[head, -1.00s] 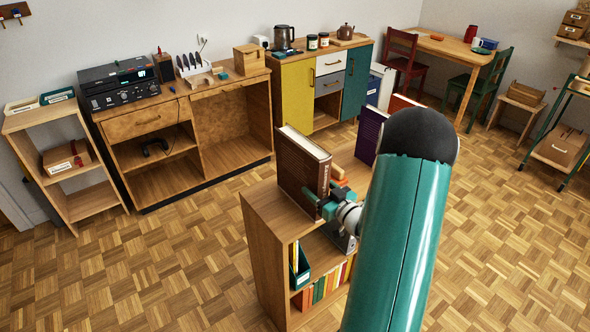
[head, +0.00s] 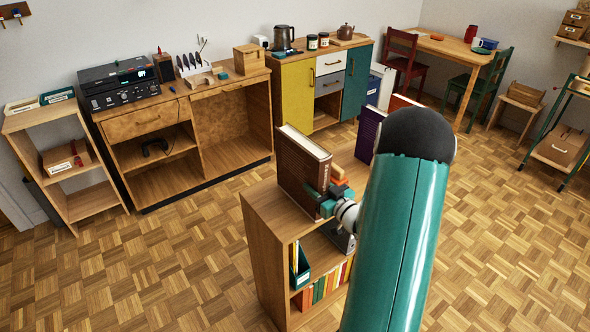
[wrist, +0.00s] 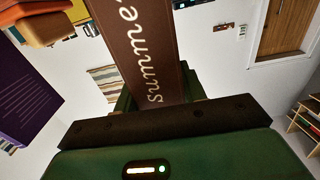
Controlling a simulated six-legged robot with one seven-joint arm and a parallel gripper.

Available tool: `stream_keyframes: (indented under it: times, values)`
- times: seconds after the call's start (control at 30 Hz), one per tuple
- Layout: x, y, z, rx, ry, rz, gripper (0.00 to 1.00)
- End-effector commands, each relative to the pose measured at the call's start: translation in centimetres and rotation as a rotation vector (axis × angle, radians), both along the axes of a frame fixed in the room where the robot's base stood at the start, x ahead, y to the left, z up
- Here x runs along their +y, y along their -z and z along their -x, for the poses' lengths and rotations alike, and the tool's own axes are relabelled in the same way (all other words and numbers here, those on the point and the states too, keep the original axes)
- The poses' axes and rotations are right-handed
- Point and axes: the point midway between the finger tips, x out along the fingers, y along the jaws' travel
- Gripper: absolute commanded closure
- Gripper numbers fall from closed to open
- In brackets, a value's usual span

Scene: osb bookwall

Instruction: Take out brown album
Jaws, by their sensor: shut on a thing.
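The brown album (head: 304,163) stands upright on top of the low wooden bookcase (head: 261,222), near its left end. Its pale page edges face up, and its spine faces my gripper (head: 328,202). In the wrist view the brown spine (wrist: 146,45) shows pale lettering that reads "summe", with the rest cut off. My gripper is shut on the album at its spine side. In the wrist view the green gripper body covers the lower part and the fingertips are mostly hidden.
A purple book (head: 367,135) stands farther right on the bookcase top, partly behind my arm; it also shows in the wrist view (wrist: 25,100). Small orange and dark items lie between it and the album. Parquet floor left of the bookcase is clear.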

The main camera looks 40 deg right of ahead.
Motion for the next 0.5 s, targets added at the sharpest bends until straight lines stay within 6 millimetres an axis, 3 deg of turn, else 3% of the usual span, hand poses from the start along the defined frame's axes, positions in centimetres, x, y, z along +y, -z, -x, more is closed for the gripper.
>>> stream_keyframes:
  times: [0.27,0.5]
  values:
    - [-0.1,-0.5,0.2,-0.007,0.000,0.003,1.00]
    - [-0.1,-0.5,1.9,-0.006,0.000,0.003,1.00]
